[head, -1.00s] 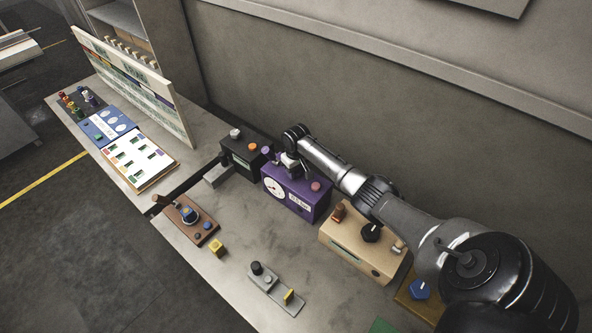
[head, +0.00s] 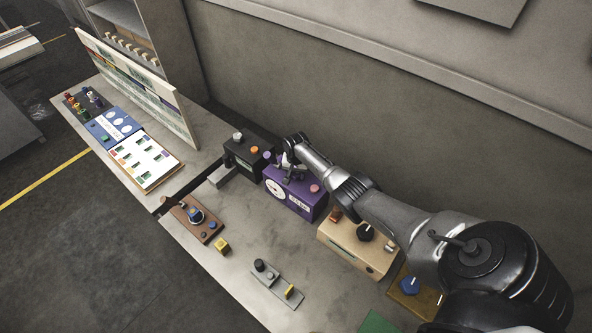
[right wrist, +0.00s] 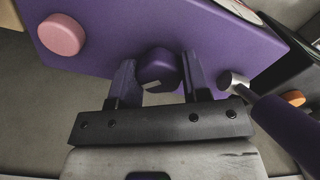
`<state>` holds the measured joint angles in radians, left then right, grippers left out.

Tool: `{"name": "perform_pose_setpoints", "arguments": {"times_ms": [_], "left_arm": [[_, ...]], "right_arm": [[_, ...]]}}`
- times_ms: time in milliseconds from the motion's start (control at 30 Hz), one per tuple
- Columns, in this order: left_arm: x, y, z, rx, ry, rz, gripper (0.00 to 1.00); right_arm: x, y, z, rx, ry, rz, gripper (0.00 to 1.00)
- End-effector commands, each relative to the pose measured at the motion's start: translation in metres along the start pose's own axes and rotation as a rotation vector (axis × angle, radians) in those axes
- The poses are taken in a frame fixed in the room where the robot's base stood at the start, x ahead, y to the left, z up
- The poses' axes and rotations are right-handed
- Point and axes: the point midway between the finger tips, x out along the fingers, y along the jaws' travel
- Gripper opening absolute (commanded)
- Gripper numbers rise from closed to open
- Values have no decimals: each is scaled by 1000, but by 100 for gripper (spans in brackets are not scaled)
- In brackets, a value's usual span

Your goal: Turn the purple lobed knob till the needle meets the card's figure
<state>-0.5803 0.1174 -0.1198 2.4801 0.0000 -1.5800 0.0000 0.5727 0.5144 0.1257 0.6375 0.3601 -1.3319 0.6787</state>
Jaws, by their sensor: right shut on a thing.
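The purple box (head: 307,211) stands on the bench with a white dial (head: 274,188) and a white card (head: 300,203) on its front. The needle and the card's figure are too small to read. My right gripper (head: 286,173) is over the box top. In the right wrist view the purple knob (right wrist: 158,68), with a pale mark on its side, sits between the two fingers of my right gripper (right wrist: 158,78), which is shut on it. The gripper hides the knob in the head view. My left gripper is not in view.
A pink button (right wrist: 61,35) and a lever with a purple handle (right wrist: 287,127) flank the knob. A black box (head: 243,158) stands left of the purple box, a tan box (head: 350,246) right. A brown panel (head: 186,222) lies in front.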

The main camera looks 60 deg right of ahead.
Motion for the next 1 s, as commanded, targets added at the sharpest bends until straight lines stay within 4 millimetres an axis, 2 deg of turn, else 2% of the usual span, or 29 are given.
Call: {"name": "perform_pose_setpoints", "arguments": {"times_ms": [200, 500, 1000], "left_arm": [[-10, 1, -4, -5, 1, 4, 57], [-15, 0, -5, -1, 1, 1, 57], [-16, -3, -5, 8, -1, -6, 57]], "right_arm": [[-2, 0, 0, 170, 0, 0, 20], [0, 0, 0, 329, 0, 0, 20], [0, 0, 0, 400, 2, -1, 20]]}}
